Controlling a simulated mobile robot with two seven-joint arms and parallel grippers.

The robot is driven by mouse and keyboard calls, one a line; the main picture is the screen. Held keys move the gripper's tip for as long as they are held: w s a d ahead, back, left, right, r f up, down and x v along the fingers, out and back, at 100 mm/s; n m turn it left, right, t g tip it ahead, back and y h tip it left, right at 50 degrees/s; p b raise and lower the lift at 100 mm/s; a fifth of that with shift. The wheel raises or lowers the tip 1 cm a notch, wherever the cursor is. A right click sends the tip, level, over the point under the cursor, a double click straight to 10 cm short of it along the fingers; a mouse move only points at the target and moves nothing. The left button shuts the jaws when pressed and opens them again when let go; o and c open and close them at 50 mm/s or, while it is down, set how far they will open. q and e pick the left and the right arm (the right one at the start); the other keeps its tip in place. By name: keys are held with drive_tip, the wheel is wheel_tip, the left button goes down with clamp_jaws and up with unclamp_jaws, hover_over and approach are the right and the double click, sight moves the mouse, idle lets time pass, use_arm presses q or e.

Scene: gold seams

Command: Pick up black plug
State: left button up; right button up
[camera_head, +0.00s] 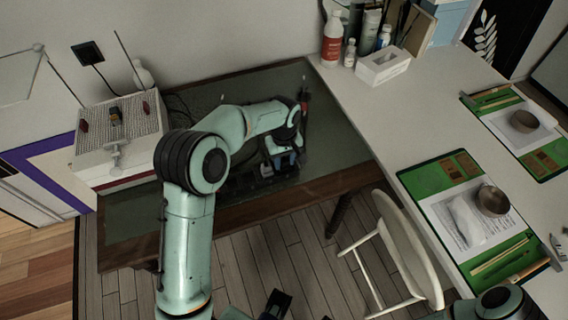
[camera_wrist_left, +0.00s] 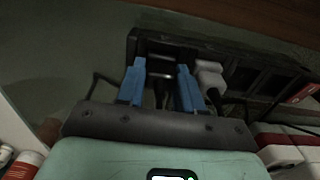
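The black plug (camera_wrist_left: 160,72) sits in a dark power strip (camera_wrist_left: 245,77) in the left wrist view. My left gripper (camera_wrist_left: 162,68) has its two blue fingers apart, one on each side of the plug. I see no clear contact between fingers and plug. In the head view my left gripper (camera_head: 283,160) is low over the glass-topped desk, and the arm and hand hide the plug. A dark shape at the bottom edge looks like part of my right gripper (camera_head: 274,304); its fingers are not clear.
A white plug (camera_wrist_left: 210,76) stands in the strip close to the right finger. A white box-shaped device (camera_head: 118,135) is on the desk at left. A white table (camera_head: 400,110) with bottles and a tissue box (camera_head: 383,66) adjoins at right. A white chair (camera_head: 395,250) stands in front.

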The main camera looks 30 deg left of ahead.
use_arm(q)
clamp_jaws()
drive_tip(key=shift+r, duration=0.15)
wheel_tip(320, 180, up, 19)
drive_tip(key=p, duration=0.3)
wheel_tip(320, 180, up, 6)
drive_tip(key=p, duration=0.4)
hover_over(284, 159)
use_arm(e)
drive_tip(key=w+r, duration=0.3)
drive_tip(key=r, duration=0.4)
drive_tip(key=shift+w+r+t, duration=0.3)
drive_tip(key=shift+r, duration=0.05)
use_arm(q)
drive_tip(key=shift+f, duration=0.2)
drive_tip(key=s+d+f+m, duration=0.1)
drive_tip(key=d+f+m, duration=0.3)
drive_tip(key=f, duration=0.7)
drive_tip(key=s+d+f+m, duration=0.1)
drive_tip(key=d+f+m, duration=0.3)
drive_tip(key=f, duration=0.7)
drive_tip(key=shift+d+m, duration=0.15)
drive_tip(key=shift+m, duration=0.85)
use_arm(e)
drive_tip(key=shift+s, duration=0.1)
